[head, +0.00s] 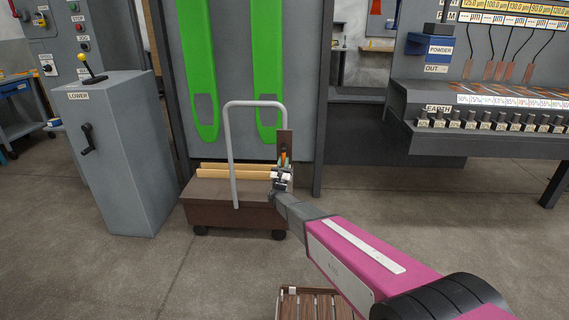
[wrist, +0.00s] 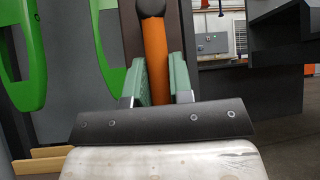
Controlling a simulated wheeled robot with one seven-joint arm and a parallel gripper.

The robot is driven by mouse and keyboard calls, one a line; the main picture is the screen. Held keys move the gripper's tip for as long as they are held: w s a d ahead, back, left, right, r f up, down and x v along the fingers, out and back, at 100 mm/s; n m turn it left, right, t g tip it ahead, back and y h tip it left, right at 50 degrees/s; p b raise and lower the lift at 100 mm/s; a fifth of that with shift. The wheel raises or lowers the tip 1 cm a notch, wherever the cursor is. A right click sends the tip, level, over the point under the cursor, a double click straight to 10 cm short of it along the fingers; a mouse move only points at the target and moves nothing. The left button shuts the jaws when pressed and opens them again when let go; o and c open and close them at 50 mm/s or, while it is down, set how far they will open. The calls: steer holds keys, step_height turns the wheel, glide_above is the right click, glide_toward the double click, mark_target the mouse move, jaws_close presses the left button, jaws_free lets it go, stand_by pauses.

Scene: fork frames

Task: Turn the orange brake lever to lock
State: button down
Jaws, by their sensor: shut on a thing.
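The orange brake lever (head: 283,158) sits on a brown upright plate (head: 285,137) at the right side of the brown cart (head: 225,190). In the wrist view the lever (wrist: 155,50) stands about upright in front of the brown plate (wrist: 130,30). My gripper (head: 283,170) is at the lever, and in the wrist view its green fingers (wrist: 156,75) lie on both sides of the lever, shut on it. The lever's lower end is hidden behind my gripper's dark bar. No lock marking is readable in these views.
The cart has a grey tube handle (head: 229,145) and wheels. Green forks (head: 267,65) hang on a grey panel behind it. A grey LOWER cabinet (head: 118,150) stands left. A dark workbench (head: 490,130) is at the right. A slatted wooden thing (head: 312,305) lies in front.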

steer(key=c, duration=1)
jaws_free()
steer(key=v, duration=1)
steer(key=shift+s+a+f, duration=0.1)
steer(key=shift+s+f, duration=0.15)
steer(key=shift+f, duration=0.05)
